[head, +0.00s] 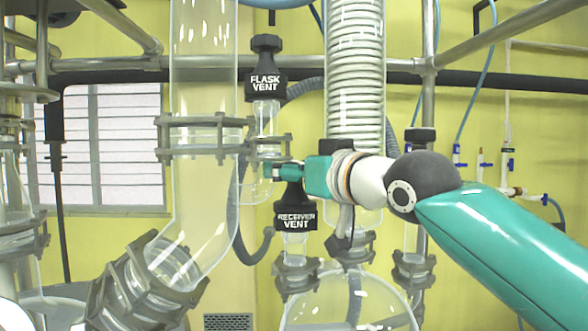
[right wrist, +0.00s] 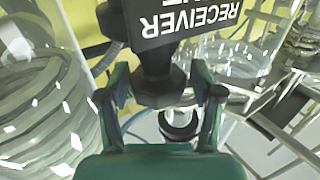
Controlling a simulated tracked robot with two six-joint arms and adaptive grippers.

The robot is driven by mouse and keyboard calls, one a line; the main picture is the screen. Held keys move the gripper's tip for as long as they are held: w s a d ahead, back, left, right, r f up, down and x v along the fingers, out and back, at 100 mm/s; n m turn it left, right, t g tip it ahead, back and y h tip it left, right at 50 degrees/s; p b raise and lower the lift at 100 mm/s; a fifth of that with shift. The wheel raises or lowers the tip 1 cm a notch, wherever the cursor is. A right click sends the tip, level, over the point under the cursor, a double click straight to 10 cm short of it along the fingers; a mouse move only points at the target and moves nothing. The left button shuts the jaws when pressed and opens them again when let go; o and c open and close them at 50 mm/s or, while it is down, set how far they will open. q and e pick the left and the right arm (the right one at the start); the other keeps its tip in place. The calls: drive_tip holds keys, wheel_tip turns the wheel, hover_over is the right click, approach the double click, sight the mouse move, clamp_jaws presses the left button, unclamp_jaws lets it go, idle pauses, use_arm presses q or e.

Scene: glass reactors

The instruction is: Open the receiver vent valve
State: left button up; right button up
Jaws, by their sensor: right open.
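The receiver vent valve (head: 296,217) is a black valve with a white "RECEIVER VENT" label, on a glass neck in the middle of the head view. My right gripper (head: 283,171) comes in from the right and is at the top of this valve, partly covering its upper end. In the right wrist view, the valve's label (right wrist: 185,18) appears upside down. Its black knob (right wrist: 160,88) lies between the two teal fingers of the open gripper (right wrist: 162,92). Whether either finger touches the knob is unclear. My left gripper is not in view.
The flask vent valve (head: 265,84) stands just above and left of my right gripper. A glass column with a coil (head: 355,75) rises close behind my right wrist. A wide glass tube (head: 203,85) and metal clamps (head: 200,137) stand at left. Free room is tight.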

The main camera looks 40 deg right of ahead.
idle(0.3)
drive_tip(key=shift+f+h+b, duration=0.15)
drive_tip(key=shift+h+b, duration=0.15)
drive_tip(key=shift+b, duration=0.05)
drive_tip(key=shift+m+h+b, duration=0.45)
drive_tip(key=shift+m+h, duration=0.25)
drive_tip(key=shift+h, duration=0.1)
drive_tip(key=shift+m+g+h+b, duration=0.3)
drive_tip(key=shift+m+h+b, duration=0.4)
drive_tip(key=shift+h+b, duration=0.35)
drive_tip(key=shift+a+m+h, duration=0.1)
drive_tip(key=shift+m+h, duration=0.4)
drive_tip(key=shift+h, duration=0.25)
drive_tip(key=shift+w+m+g+h+b, duration=0.1)
drive_tip(key=shift+m+g+h+b, duration=0.25)
drive_tip(key=shift+m+g+h, duration=0.75)
drive_tip(key=shift+m+h, duration=0.1)
drive_tip(key=shift+h, duration=0.5)
drive_tip(key=shift+r+m+g+h+p, duration=0.2)
drive_tip(key=shift+m+g+h+p, duration=0.15)
drive_tip(key=shift+m+g+h, duration=0.65)
drive_tip(key=shift+d, duration=0.2)
